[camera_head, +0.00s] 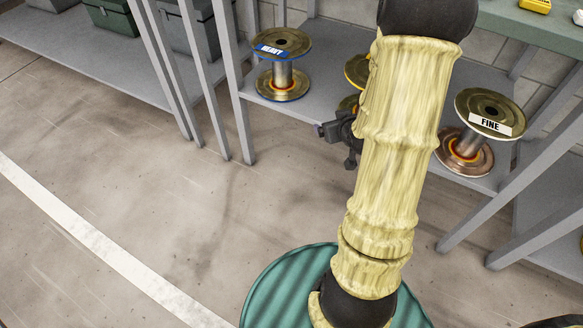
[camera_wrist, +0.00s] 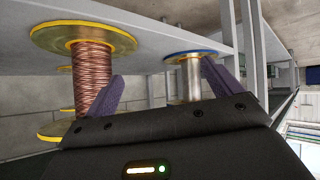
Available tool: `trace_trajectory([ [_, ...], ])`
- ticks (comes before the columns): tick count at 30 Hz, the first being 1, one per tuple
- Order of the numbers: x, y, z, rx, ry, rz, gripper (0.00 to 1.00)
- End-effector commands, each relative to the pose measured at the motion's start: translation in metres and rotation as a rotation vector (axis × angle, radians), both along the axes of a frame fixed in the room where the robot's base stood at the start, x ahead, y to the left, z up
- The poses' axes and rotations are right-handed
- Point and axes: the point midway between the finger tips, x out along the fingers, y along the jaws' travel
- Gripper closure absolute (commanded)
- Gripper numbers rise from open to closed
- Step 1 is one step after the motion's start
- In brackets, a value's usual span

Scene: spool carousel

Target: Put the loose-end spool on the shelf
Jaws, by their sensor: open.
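Several spools stand on the grey shelf (camera_head: 222,72). One has yellow rims (camera_head: 357,72) and is mostly hidden behind my arm in the head view. In the wrist view this yellow-rimmed spool (camera_wrist: 93,65) shows copper winding, close by on the left. A spool labelled HEAVY (camera_head: 282,72) has a blue lower rim, and one labelled FINE (camera_head: 490,110) stands right of my arm. I see no loose wire end on any spool. My gripper (camera_wrist: 160,90) is open and empty; its left finger overlaps the copper winding in the picture. In the head view my arm partly hides it.
Grey shelf posts (camera_head: 236,85) rise at the front edge. Green and grey boxes (camera_head: 110,18) sit on a shelf at the upper left. A green worktop (camera_head: 530,30) with yellow items is at the upper right. The floor (camera_head: 200,220) at the front left is clear.

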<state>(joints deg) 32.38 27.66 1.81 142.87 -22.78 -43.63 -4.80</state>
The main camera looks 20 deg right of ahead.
Motion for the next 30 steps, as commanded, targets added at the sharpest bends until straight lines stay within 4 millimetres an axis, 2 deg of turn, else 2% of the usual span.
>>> trace_trajectory([
  [1,-0.001,0.017,0.006,-0.001,0.047,0.013,0.09],
  [8,-0.034,0.084,0.02,0.037,0.297,0.019,0.09],
  [15,-0.095,0.155,0.039,0.105,0.547,0.038,0.09],
  [18,-0.118,0.175,0.045,0.129,0.627,0.048,0.09],
  [22,-0.132,0.185,0.048,0.144,0.674,0.051,0.09],
  [30,-0.133,0.185,0.048,0.145,0.679,0.05,0.09],
])
